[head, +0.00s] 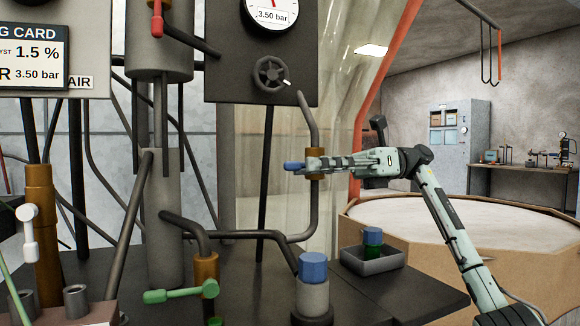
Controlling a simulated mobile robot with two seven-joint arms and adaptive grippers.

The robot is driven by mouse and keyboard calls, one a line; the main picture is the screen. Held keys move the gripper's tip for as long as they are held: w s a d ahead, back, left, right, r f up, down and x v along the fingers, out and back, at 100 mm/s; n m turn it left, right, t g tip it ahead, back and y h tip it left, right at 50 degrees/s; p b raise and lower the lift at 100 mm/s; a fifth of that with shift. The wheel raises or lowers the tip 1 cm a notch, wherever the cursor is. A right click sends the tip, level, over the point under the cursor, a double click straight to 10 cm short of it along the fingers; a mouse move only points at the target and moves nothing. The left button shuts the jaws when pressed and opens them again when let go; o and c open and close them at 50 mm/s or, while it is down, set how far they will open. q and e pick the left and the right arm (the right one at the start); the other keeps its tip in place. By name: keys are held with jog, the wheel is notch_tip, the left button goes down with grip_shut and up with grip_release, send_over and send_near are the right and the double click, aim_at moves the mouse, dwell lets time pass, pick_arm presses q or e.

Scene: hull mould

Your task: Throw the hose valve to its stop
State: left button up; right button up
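My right gripper (312,165) reaches in from the right, in front of a brass valve body (316,178) on the grey pipe below the gauge panel. A blue lever end (293,166) sticks out left past its fingertips, lying level across the pipe. The fingers lie close together and look shut on this lever, hiding most of it. Other levers are a green one (180,293) on a brass valve at the lower middle, a red one (157,18) at the top and a white one (28,235) at left. No label names the hose valve. My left gripper is out of view.
A gauge (270,12) reading 3.50 bar and a black handwheel (270,73) sit above. A blue-capped pot (313,285) and a grey tray (372,261) with a blue-and-green item stand on the dark bench. A large round wooden-sided mould (450,225) lies behind my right arm.

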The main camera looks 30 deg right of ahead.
aim_at(293, 167)
jog(key=shift+w+a, duration=0.1)
jog(key=shift+a, duration=2)
grip_shut()
